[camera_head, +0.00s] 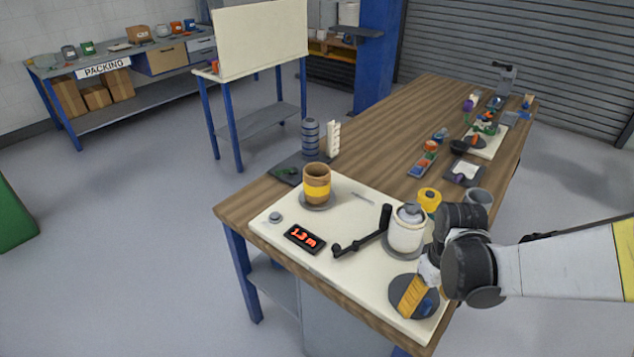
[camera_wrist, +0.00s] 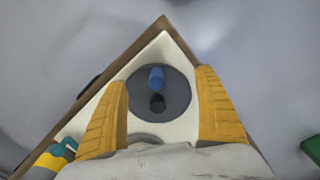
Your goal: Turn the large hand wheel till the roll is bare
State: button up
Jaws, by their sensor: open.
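The large hand wheel (camera_head: 434,293) is a dark grey disc at the near right corner of a cream board. In the wrist view the disc (camera_wrist: 178,108) has a blue upright handle (camera_wrist: 156,77) and a dark hub (camera_wrist: 157,103). My gripper (camera_head: 412,299) is over the wheel, its yellow fingers open. In the wrist view the fingers stand wide apart on either side of the handle, with clear gaps. A brown roll with a yellow band (camera_head: 316,187) stands at the board's far left. A pale roll (camera_head: 405,234) stands behind the wheel. A display (camera_head: 305,239) appears to read 1.3 m.
A black crank arm (camera_head: 362,243) with an upright grip lies left of the pale roll. A yellow item (camera_head: 429,198) and a grey cup (camera_head: 479,197) stand near my wrist. Small parts crowd the bench's far end. The board's front middle is clear.

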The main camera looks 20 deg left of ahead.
jog(key=shift+r+p, duration=1.8)
jog(key=shift+r, duration=1)
jog(key=s+d+r+m+t+b, duration=0.1)
jog(key=s+d+r+m+t, duration=0.6)
jog(key=r, duration=0.8)
jog(key=s+d+m, duration=0.1)
jog(key=s+d, duration=0.2)
jog(key=s, duration=0.1)
jog(key=shift+b, duration=0.4)
